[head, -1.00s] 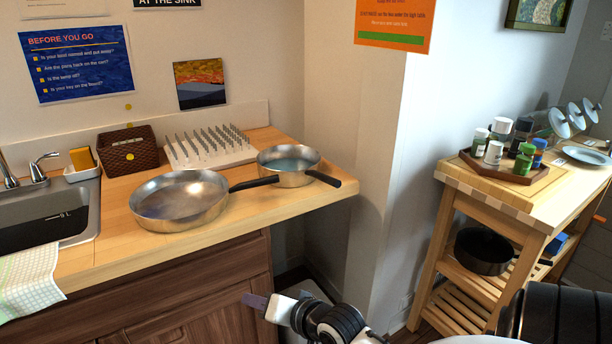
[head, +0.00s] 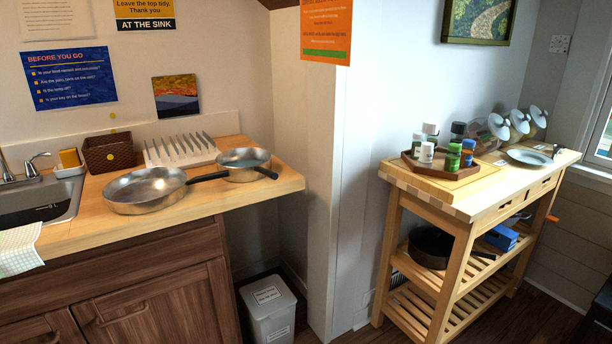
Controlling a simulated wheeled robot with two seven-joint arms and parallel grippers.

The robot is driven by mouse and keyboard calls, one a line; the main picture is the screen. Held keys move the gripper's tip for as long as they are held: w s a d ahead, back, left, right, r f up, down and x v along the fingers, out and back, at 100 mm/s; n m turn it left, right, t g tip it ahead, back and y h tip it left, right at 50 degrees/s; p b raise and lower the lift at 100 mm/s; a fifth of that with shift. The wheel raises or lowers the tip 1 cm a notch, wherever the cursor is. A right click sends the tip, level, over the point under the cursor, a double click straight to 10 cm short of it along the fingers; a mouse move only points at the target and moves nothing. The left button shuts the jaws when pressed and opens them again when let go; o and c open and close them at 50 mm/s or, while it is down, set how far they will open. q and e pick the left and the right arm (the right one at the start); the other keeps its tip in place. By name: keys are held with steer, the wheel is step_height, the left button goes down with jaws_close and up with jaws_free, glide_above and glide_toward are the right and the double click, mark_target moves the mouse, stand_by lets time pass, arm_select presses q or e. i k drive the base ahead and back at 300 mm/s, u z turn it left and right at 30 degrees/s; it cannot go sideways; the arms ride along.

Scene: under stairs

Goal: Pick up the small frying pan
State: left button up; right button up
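Two metal pans with dark handles sit on the wooden counter. The smaller frying pan (head: 243,174) is at the counter's right end, its dark handle pointing right toward the edge. The larger pan (head: 146,197) is to its left and nearer the front, its handle reaching right to beside the smaller pan. Neither of my grippers shows in the head view now, so their states are hidden.
A drying rack (head: 181,155) and a brown basket (head: 108,156) stand behind the pans. The sink (head: 40,205) is at the left. A wall corner separates the counter from a wooden trolley (head: 450,205) holding a jar tray and a dark pan (head: 430,247). A bin (head: 268,318) stands on the floor.

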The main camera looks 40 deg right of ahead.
mark_target(244, 164)
steer(key=z, duration=0.3)
steer(key=k, duration=0.6)
steer(key=u, duration=0.55)
steer(key=i, duration=1.25)
steer(key=z, duration=0.6)
steer(key=i, duration=0.4)
steer(key=z, duration=1.3)
steer(key=i, duration=0.3)
steer(key=u, duration=1.45)
